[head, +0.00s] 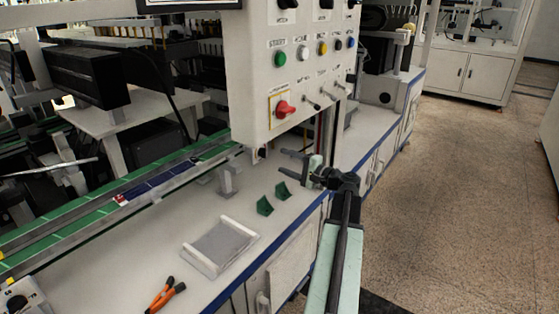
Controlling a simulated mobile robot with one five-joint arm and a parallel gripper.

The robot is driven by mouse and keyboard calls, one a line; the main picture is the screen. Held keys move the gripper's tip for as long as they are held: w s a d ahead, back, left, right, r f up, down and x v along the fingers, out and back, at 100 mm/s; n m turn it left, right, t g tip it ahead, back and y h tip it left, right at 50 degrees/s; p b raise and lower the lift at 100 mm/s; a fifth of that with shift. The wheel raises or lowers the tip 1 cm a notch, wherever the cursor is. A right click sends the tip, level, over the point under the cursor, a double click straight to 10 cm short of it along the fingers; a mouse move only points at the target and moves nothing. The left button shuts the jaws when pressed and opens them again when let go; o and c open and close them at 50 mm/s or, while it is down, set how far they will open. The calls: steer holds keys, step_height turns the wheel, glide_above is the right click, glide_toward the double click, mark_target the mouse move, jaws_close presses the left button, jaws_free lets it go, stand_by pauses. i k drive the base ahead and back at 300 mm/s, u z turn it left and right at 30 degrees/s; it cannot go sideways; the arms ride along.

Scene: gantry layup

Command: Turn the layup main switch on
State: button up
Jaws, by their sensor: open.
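A red rotary switch (285,108) on a yellow-edged plate sits low at the left on the grey control panel (250,75). It looks like the main switch, but its label is too small to read. Its knob is tilted, with one end towards the right. My gripper (281,162) is below the panel, under the red switch and apart from it in the picture. Its two dark fingers point left, spread open, with nothing between them. How far it is from the panel in depth I cannot tell.
Green, white, yellow and blue buttons and small toggles share the panel. Below, the white bench (170,245) holds green brackets (265,205), a grey tray (219,246) and orange-handled pliers (164,295). A green conveyor (90,205) runs behind. Open floor (450,190) lies right.

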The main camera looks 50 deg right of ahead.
mark_target(282, 110)
steer(key=k, duration=1)
